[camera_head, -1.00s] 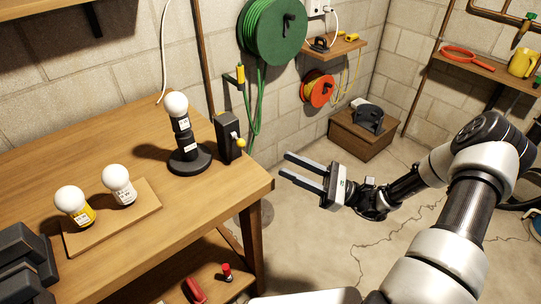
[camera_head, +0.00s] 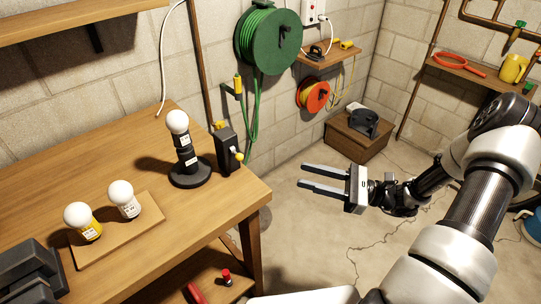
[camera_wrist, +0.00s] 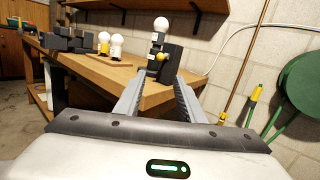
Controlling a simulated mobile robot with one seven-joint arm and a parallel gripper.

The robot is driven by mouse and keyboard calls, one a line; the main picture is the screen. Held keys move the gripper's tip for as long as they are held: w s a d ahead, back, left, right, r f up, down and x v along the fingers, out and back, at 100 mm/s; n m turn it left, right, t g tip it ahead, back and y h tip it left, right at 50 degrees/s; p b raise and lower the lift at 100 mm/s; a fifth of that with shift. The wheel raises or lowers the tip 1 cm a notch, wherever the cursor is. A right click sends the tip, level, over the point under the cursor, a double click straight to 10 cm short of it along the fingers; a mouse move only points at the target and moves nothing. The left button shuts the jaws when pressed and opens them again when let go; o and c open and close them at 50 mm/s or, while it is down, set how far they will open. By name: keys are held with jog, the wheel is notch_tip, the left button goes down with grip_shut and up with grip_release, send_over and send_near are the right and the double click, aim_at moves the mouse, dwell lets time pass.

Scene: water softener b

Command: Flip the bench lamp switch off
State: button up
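The bench lamp (camera_head: 188,172) stands upright on the workbench near its right end, a black post on a round base with a white bulb on top. Whether the bulb is lit I cannot tell. Just right of it is a dark switch box (camera_head: 226,150) with a yellow-tipped lever (camera_head: 238,155) on its side facing the gripper. In the wrist view the yellow tip (camera_wrist: 161,57) shows ahead, between and beyond the fingers. My gripper (camera_head: 302,175) is open and empty, off the bench's right end, apart from the switch.
The workbench (camera_head: 150,245) carries two spare bulbs on a wooden board (camera_head: 150,235) and dark blocks at left. A green hose reel (camera_head: 268,40) hangs on the wall behind. A wooden crate (camera_head: 355,138) stands on the floor beyond. The space between gripper and switch looks clear.

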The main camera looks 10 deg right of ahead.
jog(key=shift+h, duration=0.8)
jog(key=r+x, duration=0.1)
jog(key=x, duration=0.4)
jog(key=p+x, duration=0.1)
jog(key=x, duration=0.5)
jog(key=r+x, duration=0.1)
jog(key=x, duration=0.4)
jog(key=shift+s+a+r+p, duration=0.1)
jog(key=shift+a+r+p, duration=0.2)
jog(key=shift+a, duration=0.05)
